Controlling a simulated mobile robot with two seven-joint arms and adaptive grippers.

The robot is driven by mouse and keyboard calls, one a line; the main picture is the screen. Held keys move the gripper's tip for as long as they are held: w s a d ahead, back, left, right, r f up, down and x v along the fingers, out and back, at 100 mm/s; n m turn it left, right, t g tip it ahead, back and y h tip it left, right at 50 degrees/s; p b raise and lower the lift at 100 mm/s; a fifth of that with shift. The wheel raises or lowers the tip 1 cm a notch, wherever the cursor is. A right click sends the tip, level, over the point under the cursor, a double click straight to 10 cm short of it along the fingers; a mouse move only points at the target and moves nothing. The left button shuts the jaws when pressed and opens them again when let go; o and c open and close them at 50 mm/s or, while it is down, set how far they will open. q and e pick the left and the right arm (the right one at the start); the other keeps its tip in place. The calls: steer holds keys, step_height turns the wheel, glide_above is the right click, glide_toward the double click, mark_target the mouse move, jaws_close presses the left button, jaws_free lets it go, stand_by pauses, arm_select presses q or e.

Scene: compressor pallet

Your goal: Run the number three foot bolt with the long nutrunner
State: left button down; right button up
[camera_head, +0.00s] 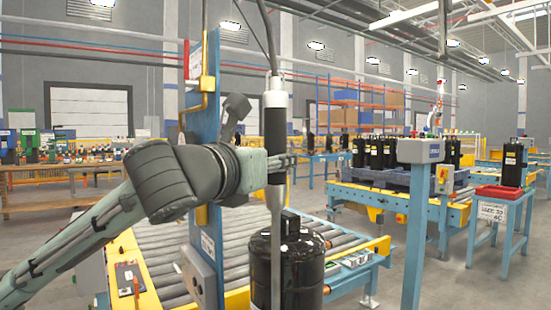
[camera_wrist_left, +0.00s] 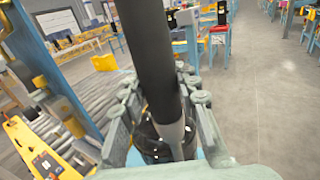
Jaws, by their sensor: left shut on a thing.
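The long nutrunner (camera_head: 275,135) hangs upright from a cable in the head view, with a black grip, a silver collar and a long grey shaft. My left gripper (camera_head: 283,162) is shut on its black grip. The nutrunner (camera_wrist_left: 150,60) also fills the middle of the left wrist view, between the fingers of my left gripper (camera_wrist_left: 160,105). A black compressor (camera_head: 302,265) stands on the roller conveyor, below and just behind the shaft. The shaft's lower end runs out of the head view, so its tip and the foot bolts are hidden. My right gripper is not in view.
A blue post (camera_head: 205,120) with a yellow pipe stands just left of the nutrunner. The roller conveyor (camera_head: 165,262) has yellow side rails. A blue post with a grey box (camera_head: 420,150) stands at right. A red-topped stand (camera_head: 500,192) bears a black compressor. Open floor lies at right.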

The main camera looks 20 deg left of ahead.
arm_select(q)
steer(key=shift+d+f+b, duration=0.1)
steer(key=shift+f+b, duration=0.45)
steer(key=shift+f, duration=0.8)
stand_by(1.9)
steer(key=shift+r+p, duration=1.65)
steer(key=shift+p, duration=0.1)
steer(key=shift+r, duration=1.1)
